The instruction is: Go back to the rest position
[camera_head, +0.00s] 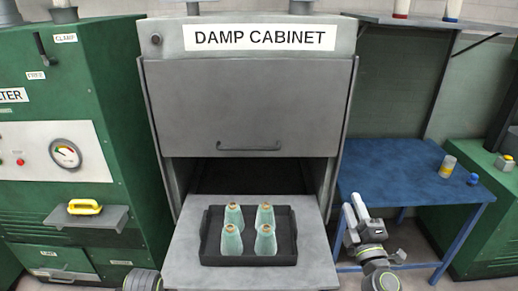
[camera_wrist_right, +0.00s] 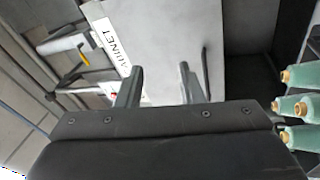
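My right gripper (camera_head: 354,208) is in front of the blue table, to the right of the cabinet shelf. In the right wrist view its two fingers (camera_wrist_right: 158,85) stand apart with nothing between them. My left gripper is out of view; only a dark round part of my left arm shows at the bottom edge. A black tray (camera_head: 212,258) holds several pale green bobbins (camera_head: 265,241) standing upright. The tray sits on the grey shelf (camera_head: 185,270) in front of the damp cabinet (camera_head: 250,105). Some bobbins (camera_wrist_right: 290,106) also show at the right of the right wrist view.
The cabinet's door panel is raised above a dark opening (camera_head: 250,176). A green machine (camera_head: 130,120) with a gauge and a small ledge (camera_head: 80,218) bearing a yellow-handled object stands at left. A blue table (camera_head: 400,172) at right holds a small yellow-and-white container (camera_head: 447,166) and a blue item.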

